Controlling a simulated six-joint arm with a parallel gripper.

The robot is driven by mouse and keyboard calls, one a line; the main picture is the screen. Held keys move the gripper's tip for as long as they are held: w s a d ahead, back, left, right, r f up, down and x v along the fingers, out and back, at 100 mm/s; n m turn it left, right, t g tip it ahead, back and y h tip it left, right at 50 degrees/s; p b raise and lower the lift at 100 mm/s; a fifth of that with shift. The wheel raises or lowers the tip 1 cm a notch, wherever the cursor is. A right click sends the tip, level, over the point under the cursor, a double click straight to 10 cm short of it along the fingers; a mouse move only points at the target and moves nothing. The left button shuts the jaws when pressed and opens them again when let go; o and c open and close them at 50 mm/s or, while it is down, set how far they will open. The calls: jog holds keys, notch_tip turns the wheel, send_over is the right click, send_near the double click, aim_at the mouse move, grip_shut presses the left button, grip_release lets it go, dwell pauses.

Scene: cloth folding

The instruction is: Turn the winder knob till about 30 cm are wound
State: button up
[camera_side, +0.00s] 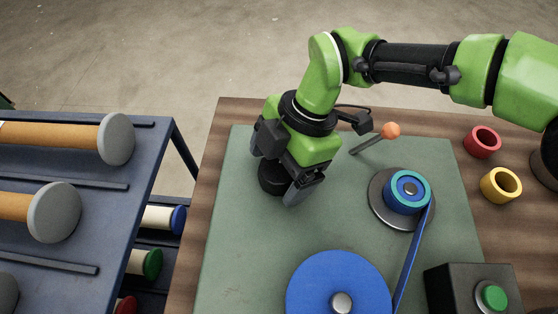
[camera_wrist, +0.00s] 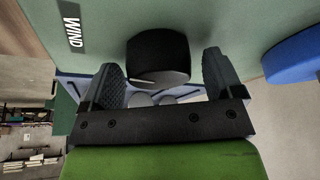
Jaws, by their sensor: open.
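The black winder knob (camera_side: 271,181) stands on the green mat (camera_side: 235,225), partly hidden by my gripper in the side view. In the wrist view the knob (camera_wrist: 157,52) lies between my open fingers, beside a label reading WIND (camera_wrist: 70,31). My gripper (camera_wrist: 161,68) is open, with a visible gap between the knob and each finger. A blue strip (camera_side: 413,255) runs from the big blue spool (camera_side: 325,280) to a small hub (camera_side: 407,193) on a grey disc, which carries blue and teal turns. The length wound cannot be read.
A box with a green button (camera_side: 492,297) is at the lower right. Red (camera_side: 468,142) and yellow (camera_side: 488,185) rings lie at the right. A rack with rolls (camera_side: 90,190) stands at the left.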

jog(key=c, duration=0.9)
jog(key=shift+a+m+t+y, duration=0.1)
jog(key=shift+m+t+y, duration=0.4)
jog(key=shift+m, duration=1.2)
jog(key=o, duration=0.9)
jog(key=v, duration=1)
jog(key=shift+r, duration=0.1)
